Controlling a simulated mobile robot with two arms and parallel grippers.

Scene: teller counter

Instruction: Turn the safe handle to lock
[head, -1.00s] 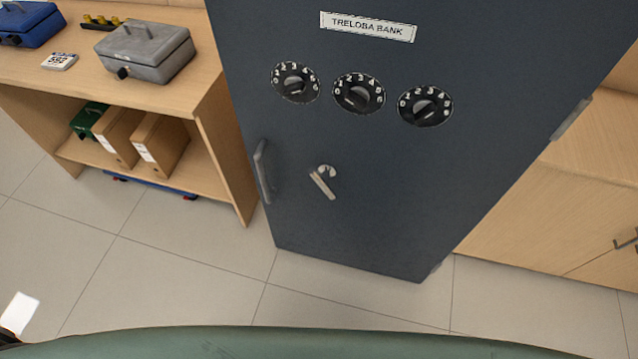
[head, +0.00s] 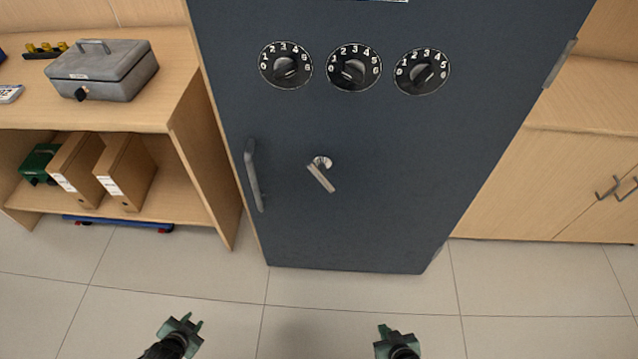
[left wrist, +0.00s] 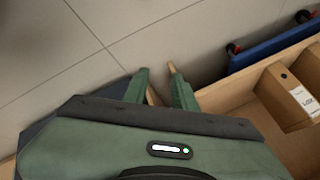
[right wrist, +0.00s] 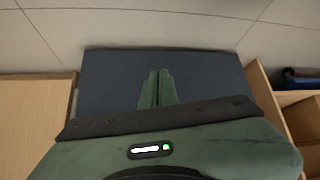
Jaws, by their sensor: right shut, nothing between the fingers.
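The dark blue-grey safe (head: 380,215) stands upright ahead with its door closed. Its small silver turning handle (head: 321,175) sits below the dials, its lever slanting down to the right. A long vertical pull bar (head: 254,176) is at the door's left edge. My left gripper (head: 184,322) is low in the head view, in front of the safe and left of it, open and empty; its parted fingers show in the left wrist view (left wrist: 157,80). My right gripper (head: 394,331) is low in front of the safe, shut and empty, its fingers together in the right wrist view (right wrist: 159,76). Neither touches the handle.
Three numbered dials (head: 354,68) are on the upper door. A wooden shelf unit (head: 190,130) with a grey cash box (head: 103,70) and binders stands at left. A wooden cabinet (head: 540,185) stands at right. The tiled floor (head: 300,310) before the safe is clear.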

